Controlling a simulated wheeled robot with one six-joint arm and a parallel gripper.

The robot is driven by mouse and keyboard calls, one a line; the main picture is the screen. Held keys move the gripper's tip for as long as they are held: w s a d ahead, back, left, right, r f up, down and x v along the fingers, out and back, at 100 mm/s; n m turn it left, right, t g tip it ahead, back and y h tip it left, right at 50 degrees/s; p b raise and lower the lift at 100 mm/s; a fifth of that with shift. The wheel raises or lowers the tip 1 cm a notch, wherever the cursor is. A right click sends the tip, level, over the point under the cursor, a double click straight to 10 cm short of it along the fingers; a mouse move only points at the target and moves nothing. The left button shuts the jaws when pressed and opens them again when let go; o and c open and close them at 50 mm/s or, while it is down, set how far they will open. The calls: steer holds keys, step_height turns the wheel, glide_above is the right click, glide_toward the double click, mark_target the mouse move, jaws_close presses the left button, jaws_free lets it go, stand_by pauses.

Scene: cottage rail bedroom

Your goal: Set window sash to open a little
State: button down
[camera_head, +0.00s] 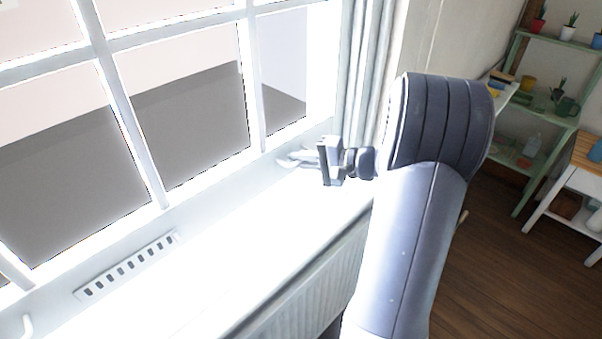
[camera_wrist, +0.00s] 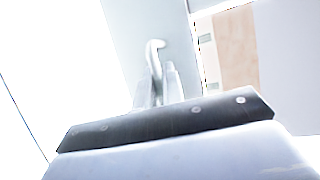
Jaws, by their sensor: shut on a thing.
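The white window sash (camera_head: 163,207) with its glazing bars fills the left of the head view. A white hook-shaped handle (camera_head: 290,160) sits low on the sash near its right end. My gripper (camera_head: 318,160) is at this handle and shut on it. In the wrist view the curved top of the handle (camera_wrist: 155,46) rises above my gripper (camera_wrist: 157,85), whose fingers close around its lower part. A second white hook (camera_head: 27,325) shows at the lower left of the head view. Bright light washes out much of the sash's lower edge.
A bright white sill (camera_head: 215,270) runs below the sash, with a ribbed radiator (camera_head: 300,285) under it. A slotted vent strip (camera_head: 128,265) lies along the frame. A curtain (camera_head: 368,60) hangs right of the window. Green shelves (camera_head: 545,120) with plants stand at the far right.

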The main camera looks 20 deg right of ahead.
steer(key=shift+r, duration=0.4)
steer(key=c, duration=1.5)
jaws_free()
steer(key=shift+f, duration=0.15)
steer(key=shift+c, duration=0.2)
steer(key=b+v, duration=0.2)
steer(key=v, duration=0.9)
steer(key=shift+w+a, duration=0.15)
